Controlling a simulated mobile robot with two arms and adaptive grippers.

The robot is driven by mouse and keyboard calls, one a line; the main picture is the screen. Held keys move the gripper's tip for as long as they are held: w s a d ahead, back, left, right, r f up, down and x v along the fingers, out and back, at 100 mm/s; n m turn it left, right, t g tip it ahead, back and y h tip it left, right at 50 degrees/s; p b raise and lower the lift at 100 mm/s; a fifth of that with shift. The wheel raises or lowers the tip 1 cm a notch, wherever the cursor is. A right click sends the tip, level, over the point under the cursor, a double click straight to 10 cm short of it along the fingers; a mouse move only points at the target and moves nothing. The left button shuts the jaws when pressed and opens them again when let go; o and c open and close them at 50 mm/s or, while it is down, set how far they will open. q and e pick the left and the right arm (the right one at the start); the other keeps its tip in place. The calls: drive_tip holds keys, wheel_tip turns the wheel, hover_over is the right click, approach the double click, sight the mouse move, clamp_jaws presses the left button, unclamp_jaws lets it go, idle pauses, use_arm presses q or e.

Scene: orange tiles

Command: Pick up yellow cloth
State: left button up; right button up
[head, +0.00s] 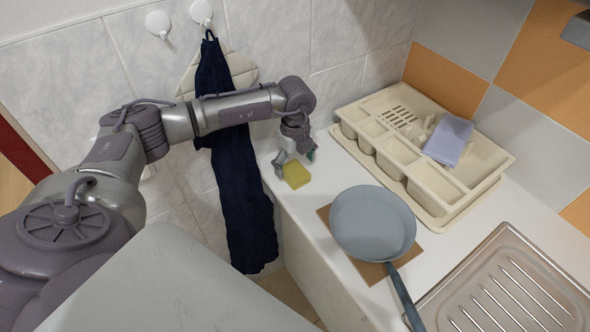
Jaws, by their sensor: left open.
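The yellow cloth (297,175) looks like a small thick block and lies on the white counter near its left end. My left gripper (295,163) is open, pointing down right at the cloth, with its fingers at the cloth's far side. I cannot tell whether the fingers touch it. My right gripper is not in view.
A grey-blue pan (372,222) sits on a brown mat (428,243) to the right of the cloth. A cream dish rack (480,172) with a lilac cloth (448,140) stands behind. A metal sink drainboard (510,290) is at lower right. A dark towel (240,190) hangs on the wall.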

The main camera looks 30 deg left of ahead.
sight(295, 169)
use_arm(q)
drive_tip(key=shift+f, duration=1.5)
drive_tip(key=c, duration=1.2)
drive_tip(key=shift+c, duration=0.2)
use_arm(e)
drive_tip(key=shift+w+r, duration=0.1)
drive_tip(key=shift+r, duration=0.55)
use_arm(q)
drive_tip(key=shift+r, duration=0.15)
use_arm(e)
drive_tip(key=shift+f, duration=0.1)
